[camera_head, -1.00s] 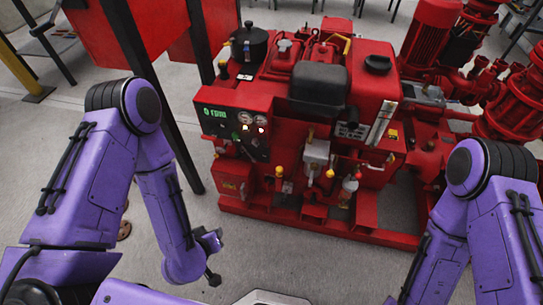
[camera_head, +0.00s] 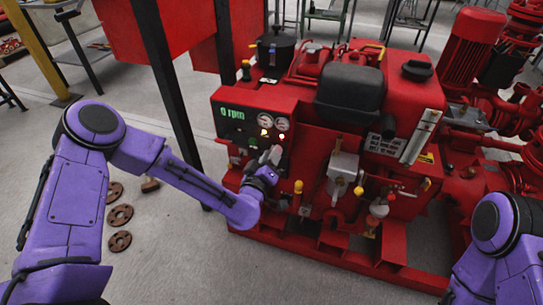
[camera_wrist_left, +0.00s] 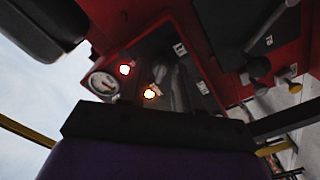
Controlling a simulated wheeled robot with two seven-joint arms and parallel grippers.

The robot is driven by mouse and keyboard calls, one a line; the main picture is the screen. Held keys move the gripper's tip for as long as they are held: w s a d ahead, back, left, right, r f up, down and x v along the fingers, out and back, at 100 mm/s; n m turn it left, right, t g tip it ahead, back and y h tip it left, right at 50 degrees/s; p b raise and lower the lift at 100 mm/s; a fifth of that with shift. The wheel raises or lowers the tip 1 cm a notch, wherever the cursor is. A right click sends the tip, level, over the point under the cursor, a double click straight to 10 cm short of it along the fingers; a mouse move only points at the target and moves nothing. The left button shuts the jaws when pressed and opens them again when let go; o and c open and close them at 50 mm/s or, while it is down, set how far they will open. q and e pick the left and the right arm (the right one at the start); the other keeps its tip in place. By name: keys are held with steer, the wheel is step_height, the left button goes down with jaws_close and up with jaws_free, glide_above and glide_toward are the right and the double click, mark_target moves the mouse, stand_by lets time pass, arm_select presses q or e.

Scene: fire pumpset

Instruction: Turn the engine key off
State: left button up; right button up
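The control panel (camera_head: 237,132) is on the left end of the red engine pumpset, with a green "0 rpm" readout, round gauges and lit lamps. My left gripper (camera_head: 275,154) is in front of the panel's lower right part, close below the gauges. I cannot tell whether its fingers are open or shut, or whether they touch anything. The engine key cannot be made out. In the left wrist view, the panel shows close up and turned, with a gauge (camera_wrist_left: 103,83) and two lit lamps (camera_wrist_left: 149,94). My right gripper is out of view.
Yellow-topped valves and a grey box (camera_head: 342,172) stand out from the engine to the right of my left gripper. A dark post (camera_head: 172,75) rises behind my left forearm. Rusty flanges (camera_head: 120,215) lie on the floor at left.

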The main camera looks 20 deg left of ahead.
arm_select(q)
steer(key=shift+w, duration=0.15)
jaws_close()
steer(key=shift+n, duration=0.3)
steer(key=shift+f+n+b, duration=0.1)
steer(key=shift+n+b, duration=1.1)
steer(key=shift+n, duration=2.9)
